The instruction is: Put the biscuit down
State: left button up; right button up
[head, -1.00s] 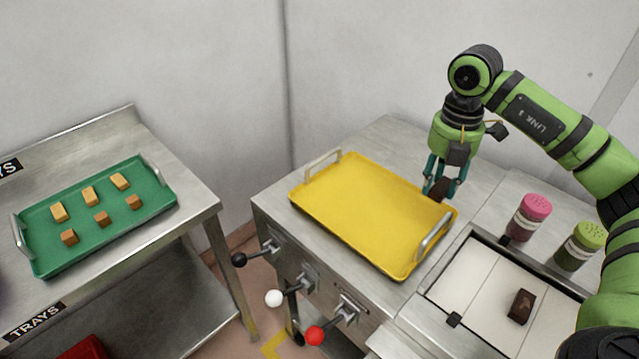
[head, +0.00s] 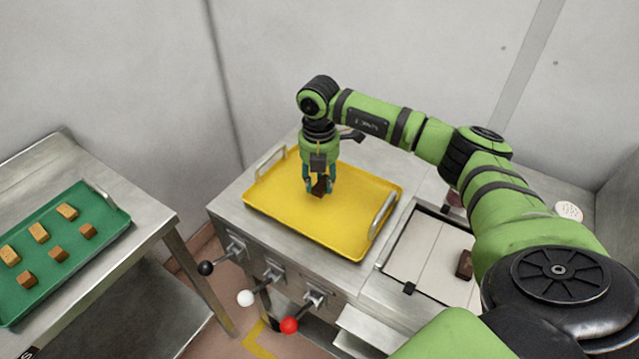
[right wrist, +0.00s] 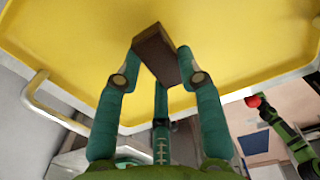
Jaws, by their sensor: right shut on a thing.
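My right gripper (head: 320,188) is shut on a dark brown biscuit (head: 319,185) over the yellow tray (head: 357,243). In the right wrist view the biscuit (right wrist: 155,50) sits tilted between the teal fingers, with the yellow tray (right wrist: 60,50) behind it. I cannot tell whether the biscuit touches the tray. The tray is otherwise empty where it shows. Another dark brown piece (head: 464,265) lies on the white surface to the right. My left gripper is not in view.
A green tray (head: 75,258) with several tan and brown pieces stands on the left metal table. Black, white (head: 245,298) and red (head: 289,325) lever knobs stick out from the counter front. My right arm covers much of the right side.

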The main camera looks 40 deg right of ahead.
aim_at(320, 184)
notch_tip(320, 184, down, 2)
jog(key=shift+f+p, duration=0.15)
jog(key=shift+p, duration=0.25)
jog(key=shift+f, duration=0.25)
jog(key=shift+f, duration=0.1)
jog(key=shift+f, duration=0.15)
jog(key=o, duration=0.8)
jog(key=shift+c, duration=0.2)
